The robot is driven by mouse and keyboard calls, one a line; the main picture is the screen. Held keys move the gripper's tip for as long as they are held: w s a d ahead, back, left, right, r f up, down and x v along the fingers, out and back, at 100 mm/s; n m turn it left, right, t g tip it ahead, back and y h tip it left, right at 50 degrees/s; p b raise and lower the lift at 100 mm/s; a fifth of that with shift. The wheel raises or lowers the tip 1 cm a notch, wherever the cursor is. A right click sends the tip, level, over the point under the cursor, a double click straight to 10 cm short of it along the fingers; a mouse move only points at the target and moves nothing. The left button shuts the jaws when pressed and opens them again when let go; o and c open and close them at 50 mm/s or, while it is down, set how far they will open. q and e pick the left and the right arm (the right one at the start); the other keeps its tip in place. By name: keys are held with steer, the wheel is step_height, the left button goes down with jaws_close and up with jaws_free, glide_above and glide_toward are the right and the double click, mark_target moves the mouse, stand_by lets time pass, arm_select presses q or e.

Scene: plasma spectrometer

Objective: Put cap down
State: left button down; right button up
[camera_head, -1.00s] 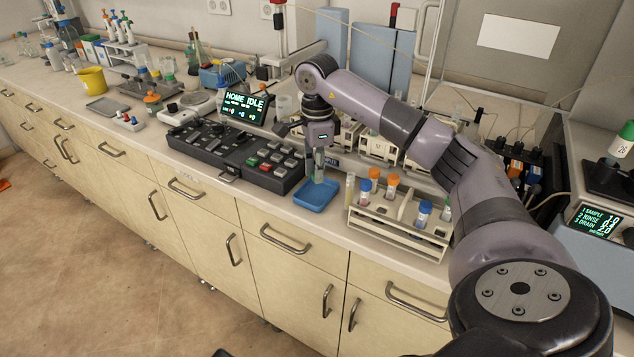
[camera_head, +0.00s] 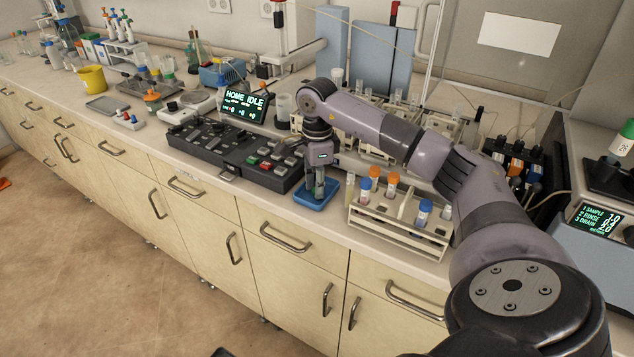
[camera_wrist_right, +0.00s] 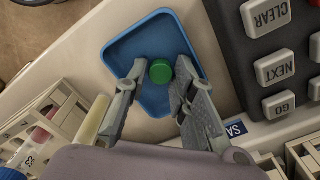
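A green cap (camera_wrist_right: 160,71) sits between the two fingertips of my right gripper (camera_wrist_right: 161,74) in the right wrist view, with a finger close against each side. The cap is over the blue tray (camera_wrist_right: 128,48). Whether it touches the tray floor I cannot tell. In the head view the right gripper (camera_head: 318,192) points straight down with its fingertips low at the blue tray (camera_head: 304,200). The cap is hidden there by the fingers. My left gripper is not in view.
A white rack (camera_head: 400,225) with orange- and blue-capped tubes stands close to the right of the tray. A black keypad panel (camera_head: 235,155) lies close to its left. A screen (camera_head: 244,105) reads HOME IDLE. The bench's front edge runs just before the tray.

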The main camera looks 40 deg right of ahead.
step_height(320, 180, up, 13)
stand_by(0.8)
steer(key=shift+f, duration=0.15)
stand_by(0.3)
